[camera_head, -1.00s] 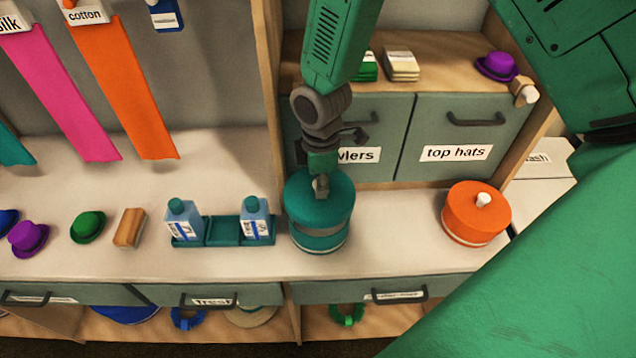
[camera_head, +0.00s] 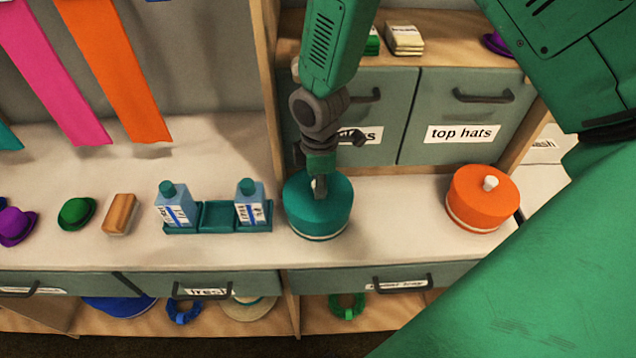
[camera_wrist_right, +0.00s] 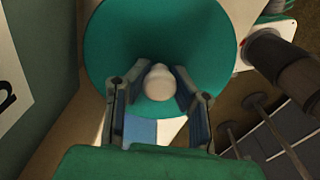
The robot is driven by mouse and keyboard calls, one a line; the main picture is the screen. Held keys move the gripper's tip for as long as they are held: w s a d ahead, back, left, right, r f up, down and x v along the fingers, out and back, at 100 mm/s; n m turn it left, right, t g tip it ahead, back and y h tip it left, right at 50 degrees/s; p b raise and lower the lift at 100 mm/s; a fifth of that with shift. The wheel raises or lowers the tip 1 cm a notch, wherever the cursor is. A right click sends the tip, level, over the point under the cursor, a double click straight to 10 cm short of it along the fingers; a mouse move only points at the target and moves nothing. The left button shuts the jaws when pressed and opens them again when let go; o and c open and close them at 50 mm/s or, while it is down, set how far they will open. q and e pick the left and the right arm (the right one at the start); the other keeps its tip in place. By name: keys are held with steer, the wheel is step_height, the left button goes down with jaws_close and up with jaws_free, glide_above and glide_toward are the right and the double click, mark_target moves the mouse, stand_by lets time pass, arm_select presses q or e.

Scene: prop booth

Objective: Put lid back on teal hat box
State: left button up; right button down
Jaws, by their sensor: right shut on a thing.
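The teal hat box (camera_head: 318,228) stands on the counter right of the bottle tray, its pale band showing near its base. The teal lid (camera_head: 335,198) sits on top of it, looking level, with no gap visible between them. My right gripper (camera_head: 319,184) is above the lid, shut on its knob. In the right wrist view, the white knob (camera_wrist_right: 158,82) is between the fingers of the right gripper (camera_wrist_right: 158,92), with the teal lid (camera_wrist_right: 205,40) behind it. The far side of the box is hidden. My left gripper is not in view.
A teal tray (camera_head: 218,216) with two blue bottles is close on the left. An orange hat box (camera_head: 482,200) stands to the right, with clear counter between. A brown brush (camera_head: 120,214) and small hats lie further left. The "top hats" drawer (camera_head: 460,115) is behind.

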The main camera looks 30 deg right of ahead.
steer(key=shift+r+p, duration=0.15)
steer(key=shift+p, duration=0.4)
stand_by(0.9)
steer(key=shift+f, duration=0.2)
stand_by(0.7)
steer(key=shift+p, duration=0.4)
stand_by(0.6)
steer(key=c, duration=0.9)
jaws_free()
steer(key=shift+o, duration=0.2)
